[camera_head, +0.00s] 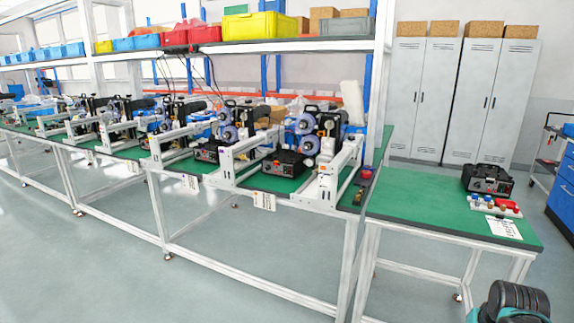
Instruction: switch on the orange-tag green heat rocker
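A row of coder machines (325,128) with white frames stands on the long green-topped bench. Black control boxes sit beside the machines, one at the nearest machine (284,163) and one further left (207,152). Another black control box (487,180) stands on the separate right table. Their panel switches are too small to read, and I cannot make out a green rocker, its position or a clearly orange tag. Pale tags hang on the bench's front edge, one near the middle (264,200) and one further left (190,182).
The right table (415,197) has bare green space, a paper sheet (503,227) and small red and blue parts (496,205). Grey lockers (465,100) stand behind. A blue cabinet (562,195) is at the right edge. The floor (120,270) in front is clear.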

